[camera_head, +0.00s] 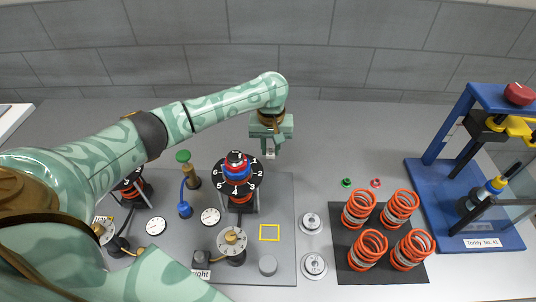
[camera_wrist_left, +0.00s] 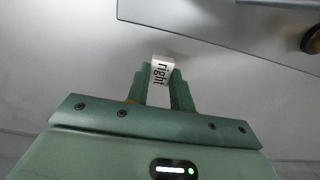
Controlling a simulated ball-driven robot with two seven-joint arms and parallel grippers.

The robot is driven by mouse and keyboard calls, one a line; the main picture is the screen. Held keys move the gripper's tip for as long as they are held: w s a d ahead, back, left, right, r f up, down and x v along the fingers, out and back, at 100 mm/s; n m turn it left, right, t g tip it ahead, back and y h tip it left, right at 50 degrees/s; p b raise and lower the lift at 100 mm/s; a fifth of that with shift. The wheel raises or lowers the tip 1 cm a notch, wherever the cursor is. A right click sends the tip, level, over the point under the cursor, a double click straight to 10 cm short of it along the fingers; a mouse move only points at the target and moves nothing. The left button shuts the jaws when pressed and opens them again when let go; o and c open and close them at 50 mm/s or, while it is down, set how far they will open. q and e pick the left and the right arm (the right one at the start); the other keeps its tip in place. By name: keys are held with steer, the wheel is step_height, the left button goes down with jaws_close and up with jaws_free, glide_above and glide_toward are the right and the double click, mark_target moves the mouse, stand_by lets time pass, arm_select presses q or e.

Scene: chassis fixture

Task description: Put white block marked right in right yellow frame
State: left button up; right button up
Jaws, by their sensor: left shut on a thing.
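My left gripper (camera_head: 270,150) is shut on the white block (camera_wrist_left: 160,72), whose face reads "right" in the left wrist view. In the head view the gripper hangs above the table beyond the grey panel's back edge, and the block (camera_head: 270,155) shows small between its fingertips. The right yellow frame (camera_head: 270,240) is a thin square outline on the right part of the panel, nearer to me than the gripper. It looks empty. My right gripper is not in view.
The grey panel (camera_head: 285,200) bears a dark numbered dial (camera_head: 237,187), gauges and knobs. Right of it are two metal discs, a dark mat (camera_head: 384,275) with several orange springs, and a blue press stand (camera_head: 430,185). The table behind the panel is mostly clear.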

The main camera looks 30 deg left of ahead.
mark_target(270, 150)
arm_select(q)
step_height(270, 150, down, 4)
steer(key=shift+r+b, duration=0.15)
steer(key=shift+b, duration=0.65)
steer(key=shift+r, duration=0.1)
steer(key=o, duration=0.9)
steer(key=shift+o, duration=0.2)
